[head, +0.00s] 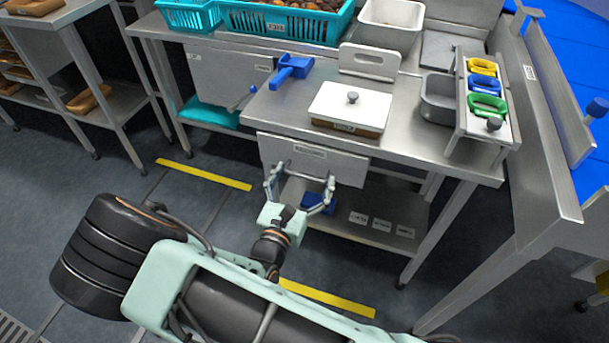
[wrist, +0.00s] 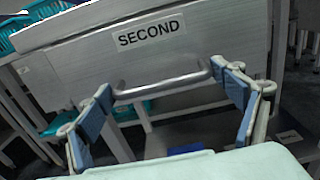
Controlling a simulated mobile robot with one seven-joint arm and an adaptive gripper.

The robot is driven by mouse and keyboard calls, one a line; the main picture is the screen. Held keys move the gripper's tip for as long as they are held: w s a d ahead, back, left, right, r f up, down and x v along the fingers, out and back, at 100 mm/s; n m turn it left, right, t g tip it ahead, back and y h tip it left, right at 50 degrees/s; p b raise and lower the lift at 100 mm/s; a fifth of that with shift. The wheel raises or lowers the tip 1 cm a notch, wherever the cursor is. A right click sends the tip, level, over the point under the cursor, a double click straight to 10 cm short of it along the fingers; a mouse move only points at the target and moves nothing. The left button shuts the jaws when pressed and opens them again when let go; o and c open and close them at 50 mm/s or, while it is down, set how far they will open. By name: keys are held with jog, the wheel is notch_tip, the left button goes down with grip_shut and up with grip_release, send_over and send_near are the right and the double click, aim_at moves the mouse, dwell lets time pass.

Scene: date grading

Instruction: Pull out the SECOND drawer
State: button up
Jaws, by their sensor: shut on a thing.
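The drawer front labelled SECOND (head: 345,172) is a grey metal panel under the worktop's front edge. It fills much of the wrist view (wrist: 205,45), with its label above a bar handle (wrist: 165,86). My gripper (head: 300,179) is at this handle, with one blue-padded finger at each end of the bar in the wrist view (wrist: 162,84). The drawer's inside is hidden, and I cannot tell whether the drawer stands out from the table.
On the worktop above are a lidded box (head: 350,104), a blue scoop (head: 291,70) and a rack with coloured-handled tools (head: 485,90). A lower shelf (head: 400,212) lies beneath the drawer. The floor in front, with yellow stripes (head: 204,174), is clear apart from my arm.

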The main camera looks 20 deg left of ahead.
jog(key=s+a+p, duration=0.2)
jog(key=s, duration=2)
jog(key=shift+s+p, duration=0.15)
jog(key=shift+p, duration=0.15)
jog(key=o, duration=1.4)
notch_tip(320, 180, up, 10)
jog(key=shift+r, duration=0.1)
